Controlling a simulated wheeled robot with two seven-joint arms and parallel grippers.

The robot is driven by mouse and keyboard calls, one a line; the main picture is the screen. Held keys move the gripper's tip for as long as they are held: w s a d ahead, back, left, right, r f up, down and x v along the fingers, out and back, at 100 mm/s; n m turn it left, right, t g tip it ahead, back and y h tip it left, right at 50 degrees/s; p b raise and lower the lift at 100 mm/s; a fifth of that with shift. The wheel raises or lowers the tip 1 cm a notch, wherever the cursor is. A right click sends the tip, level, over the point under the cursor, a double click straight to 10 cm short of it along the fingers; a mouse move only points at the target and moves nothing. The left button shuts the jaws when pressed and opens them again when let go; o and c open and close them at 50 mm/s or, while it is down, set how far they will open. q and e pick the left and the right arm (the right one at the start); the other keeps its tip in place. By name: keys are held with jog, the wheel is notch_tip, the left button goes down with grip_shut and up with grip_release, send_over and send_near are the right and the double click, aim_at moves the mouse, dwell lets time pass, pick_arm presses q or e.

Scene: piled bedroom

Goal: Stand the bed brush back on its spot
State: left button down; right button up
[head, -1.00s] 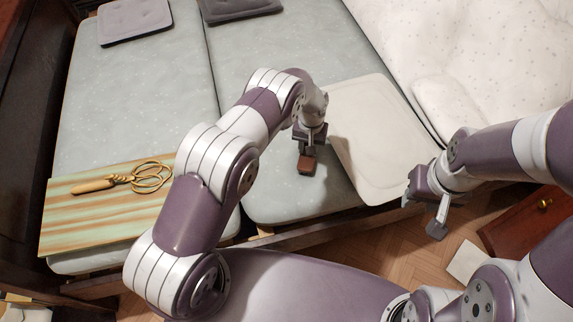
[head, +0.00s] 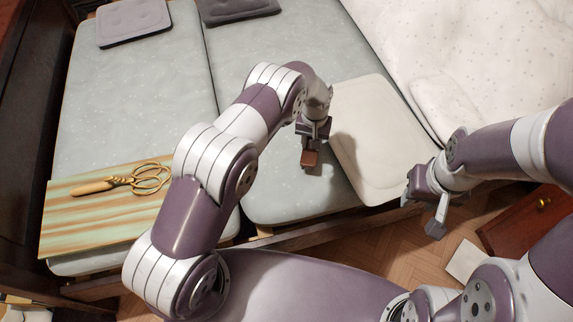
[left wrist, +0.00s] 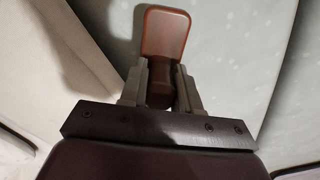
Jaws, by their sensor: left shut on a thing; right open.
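The bed brush (head: 310,158) looks like a small reddish-brown block in the head view. My left gripper (head: 311,148) is shut on it, above the grey bed pad and close to the left edge of a cream cushion. In the left wrist view, the brush (left wrist: 166,34) has a broad rounded end beyond the fingers and a narrower dark part between the fingertips (left wrist: 160,82). A shadow falls on the grey surface beside it. My right gripper (head: 423,212) is open and empty, over the floor at the bed's front edge. I cannot make out a marked spot for the brush.
A striped wooden board (head: 110,222) with a gold-looped, wooden-handled tool (head: 130,180) lies on the left pad. The cream cushion (head: 380,140) lies right of my left gripper. Dark cushions (head: 134,22) lie at the back. A drawer (head: 525,222) stands at right. The middle pad (head: 270,200) has bare room.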

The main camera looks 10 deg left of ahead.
pick_arm(q)
notch_tip(320, 180, up, 5)
jog(key=shift+f+p, duration=0.2)
jog(key=shift+p, duration=1)
jog(key=shift+f, duration=0.1)
